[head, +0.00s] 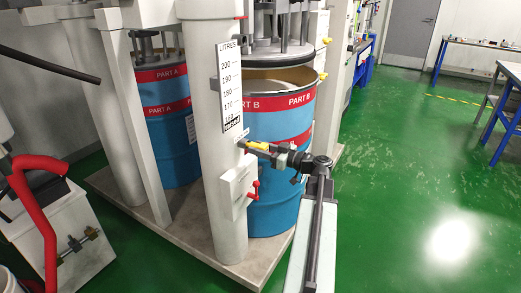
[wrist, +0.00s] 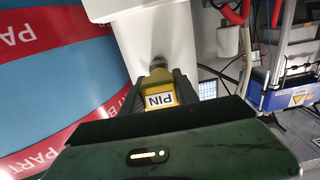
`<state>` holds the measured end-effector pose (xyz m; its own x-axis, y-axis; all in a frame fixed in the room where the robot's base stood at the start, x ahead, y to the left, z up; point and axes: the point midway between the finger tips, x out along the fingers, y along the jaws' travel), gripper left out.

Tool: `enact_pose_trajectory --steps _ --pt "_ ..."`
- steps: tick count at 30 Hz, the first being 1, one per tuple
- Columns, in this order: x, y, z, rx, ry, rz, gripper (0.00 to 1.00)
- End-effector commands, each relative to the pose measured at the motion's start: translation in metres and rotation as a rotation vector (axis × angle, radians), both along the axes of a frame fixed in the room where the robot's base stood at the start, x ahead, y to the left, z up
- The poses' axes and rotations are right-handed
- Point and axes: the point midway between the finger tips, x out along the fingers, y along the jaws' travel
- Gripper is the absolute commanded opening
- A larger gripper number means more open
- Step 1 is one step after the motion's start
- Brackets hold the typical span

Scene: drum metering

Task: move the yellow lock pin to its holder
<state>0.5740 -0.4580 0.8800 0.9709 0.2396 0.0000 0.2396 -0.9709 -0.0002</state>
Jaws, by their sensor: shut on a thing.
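The yellow lock pin (wrist: 160,97), labelled PIN, sits between the two dark fingers of my gripper (wrist: 158,82) in the wrist view. Its far end meets a grey round fitting (wrist: 157,62) on the white column; I cannot tell how far it goes in. In the head view, the pin (head: 259,147) shows as a small yellow piece at the column's right side, with my gripper (head: 270,149) shut on it from the right. I cannot make out the pin's holder for certain.
The white column (head: 226,200) carries a litre scale (head: 229,88) and a white box with a red lever (head: 254,188). The blue PART B drum (head: 275,213) stands close behind my gripper.

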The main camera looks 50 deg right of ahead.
Motion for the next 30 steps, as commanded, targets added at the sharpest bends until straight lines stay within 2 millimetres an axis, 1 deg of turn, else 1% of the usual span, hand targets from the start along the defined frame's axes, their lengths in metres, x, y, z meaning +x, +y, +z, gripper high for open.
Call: enact_pose_trajectory --steps 19,20,21,22,30 --pt "0.016 0.004 0.000 0.000 -0.001 0.000 0.00" --pt "0.016 0.004 0.000 0.000 -0.001 0.000 0.42" --pt "0.016 0.004 0.000 0.000 -0.001 0.000 0.53" --pt "0.016 0.004 0.000 0.000 -0.001 0.000 0.61" --pt "0.016 0.004 0.000 0.000 0.000 0.001 0.61"
